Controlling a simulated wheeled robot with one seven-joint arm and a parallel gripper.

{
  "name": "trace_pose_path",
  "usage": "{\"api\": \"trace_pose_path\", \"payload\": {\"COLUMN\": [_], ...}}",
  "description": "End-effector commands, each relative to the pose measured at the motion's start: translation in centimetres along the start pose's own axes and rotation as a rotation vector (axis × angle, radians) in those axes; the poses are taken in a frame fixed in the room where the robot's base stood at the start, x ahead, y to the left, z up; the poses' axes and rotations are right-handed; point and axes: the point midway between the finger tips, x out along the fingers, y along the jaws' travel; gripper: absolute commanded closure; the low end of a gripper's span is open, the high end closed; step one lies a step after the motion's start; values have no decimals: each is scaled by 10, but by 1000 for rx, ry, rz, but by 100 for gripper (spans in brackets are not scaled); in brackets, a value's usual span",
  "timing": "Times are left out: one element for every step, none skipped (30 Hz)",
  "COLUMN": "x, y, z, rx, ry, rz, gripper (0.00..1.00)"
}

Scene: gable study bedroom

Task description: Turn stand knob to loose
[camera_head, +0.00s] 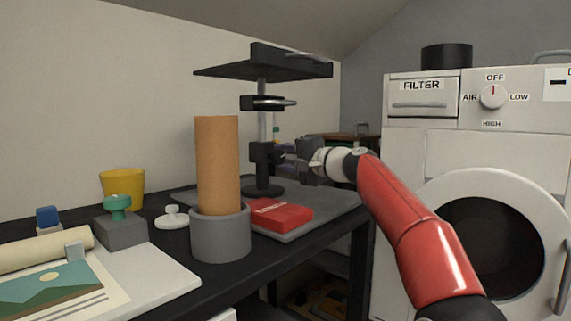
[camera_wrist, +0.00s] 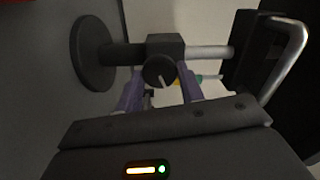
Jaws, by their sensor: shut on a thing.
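The black stand (camera_head: 262,125) stands at the back of the desk, with a round base, a silver post, clamp blocks and a flat top plate. In the wrist view its post (camera_wrist: 208,52) runs sideways. The round black stand knob (camera_wrist: 157,69) sits on the lower clamp block (camera_wrist: 165,45), with a pale pointer line slanting down and slightly right. My gripper (camera_wrist: 160,82) is shut on the knob, its purple fingers on either side. In the head view my gripper (camera_head: 284,156) reaches the lower clamp from the right, and the knob is hidden. No loose mark is readable.
A cork-coloured cylinder (camera_head: 217,160) stands in a grey holder (camera_head: 221,235) at the desk's front. A red box (camera_head: 280,215) lies on the grey mat (camera_head: 330,207) below my gripper. A white machine (camera_head: 410,160) stands on the right. A silver handle (camera_wrist: 290,62) is beside the post.

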Motion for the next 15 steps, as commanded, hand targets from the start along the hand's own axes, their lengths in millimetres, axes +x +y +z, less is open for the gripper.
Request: {"api": "trace_pose_path", "payload": {"x": [0,0,0,0,0,0,0,0,0,0,0,0,0,0,0], "y": [3,3,3,3,2,3,3,2,2,3,3,3,2,2,2], "z": [1,1,1,1,1,1,1,1,1,1,1,1,1,1,1], "rx": [-45,-73,-111,-139,-169,-207,-234,-263,-301,-329,-356,-395,-424,-452,-490], "ry": [-3,-2,-2,-2,-2,-2,-3,-3,-3,-3,-4,-4,-4,-4,-5], "rz": [0,1,1,1,1,1,1,1,1,1,1,2,2,1,1], "gripper": [85,85,85,85,85,85,85,85,85,85,85,85,85,85,85]}}
